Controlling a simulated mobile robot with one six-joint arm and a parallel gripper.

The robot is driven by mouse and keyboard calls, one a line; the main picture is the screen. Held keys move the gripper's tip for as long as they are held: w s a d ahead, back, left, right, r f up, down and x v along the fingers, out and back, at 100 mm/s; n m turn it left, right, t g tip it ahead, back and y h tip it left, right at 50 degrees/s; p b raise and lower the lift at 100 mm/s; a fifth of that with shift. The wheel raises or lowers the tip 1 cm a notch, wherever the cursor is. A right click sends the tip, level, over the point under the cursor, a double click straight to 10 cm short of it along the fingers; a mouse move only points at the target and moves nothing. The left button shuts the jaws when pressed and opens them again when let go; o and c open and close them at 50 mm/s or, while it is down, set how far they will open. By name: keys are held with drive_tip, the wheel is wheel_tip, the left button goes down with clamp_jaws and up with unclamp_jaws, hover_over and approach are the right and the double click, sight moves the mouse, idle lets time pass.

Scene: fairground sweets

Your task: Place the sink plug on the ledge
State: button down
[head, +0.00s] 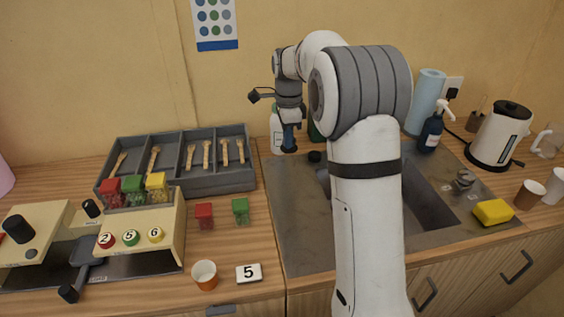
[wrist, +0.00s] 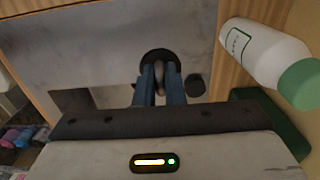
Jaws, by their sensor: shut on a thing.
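In the wrist view my gripper (wrist: 159,70) has its two blue fingers closed on the grey stem of the sink plug, a black disc (wrist: 158,54) just beyond the fingertips. In the head view my gripper (head: 289,148) points down over the back left of the steel sink surround (head: 292,215). The plug is not clear there. I cannot tell whether the plug touches the steel. The flat steel strip beside the basin (head: 430,205) looks like the ledge, though nothing marks it. My arm hides part of the basin.
A small black round piece (head: 314,156) stands right of my gripper; it also shows in the wrist view (wrist: 195,86). A white bottle with a green cap (wrist: 262,52) stands close by. A grey cutlery tray (head: 220,183) lies to the left. The steel's front left is clear.

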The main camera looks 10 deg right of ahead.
drive_tip(key=shift+w+a+f, duration=0.1)
drive_tip(key=shift+w+f, duration=0.15)
drive_tip(key=shift+f, duration=0.05)
wheel_tip(320, 180, down, 9)
drive_tip(key=shift+f+p, duration=0.15)
drive_tip(key=shift+p, duration=0.25)
drive_tip(key=shift+f, duration=0.25)
drive_tip(key=c, duration=1.5)
unclamp_jaws()
drive_tip(key=shift+r, duration=0.1)
